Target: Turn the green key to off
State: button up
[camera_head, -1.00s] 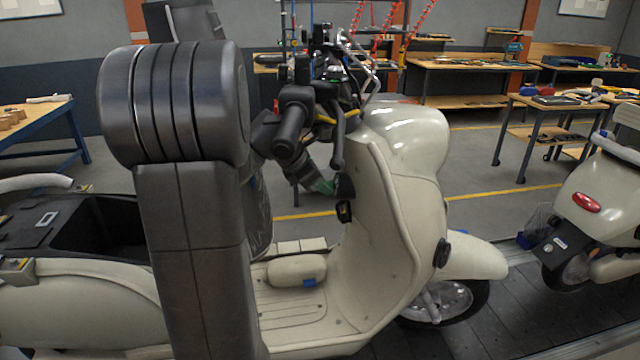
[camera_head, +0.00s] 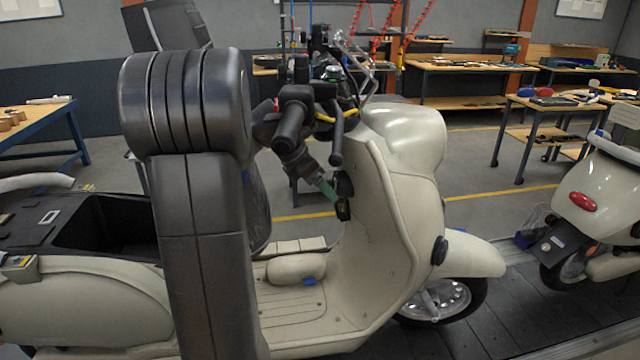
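My dark arm covers the left middle of the view. A second scooter (camera_head: 590,205) stands at the right on the dark slat conveyor (camera_head: 500,310). Workbenches (camera_head: 460,65) line the back.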

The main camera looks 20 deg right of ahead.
jog(key=shift+w+d+r, duration=0.1)
jog(key=shift+w+r, duration=0.35)
notch_tip(320, 180, down, 2)
jog(key=m+t+h+b, duration=0.1)
jog(key=t+b, duration=0.1)
jog(key=m+t+h+b, duration=0.1)
jog(key=t+b, duration=0.1)
jog(key=t, duration=0.1)
jog(key=shift+w+d+f+m+t, duration=0.1)
jog(key=shift+f+m+t, duration=0.05)
jog(key=shift+m+t, duration=0.2)
jog(key=b, duration=0.3)
jog(key=shift+m+h, duration=0.35)
jog(key=shift+h, duration=0.05)
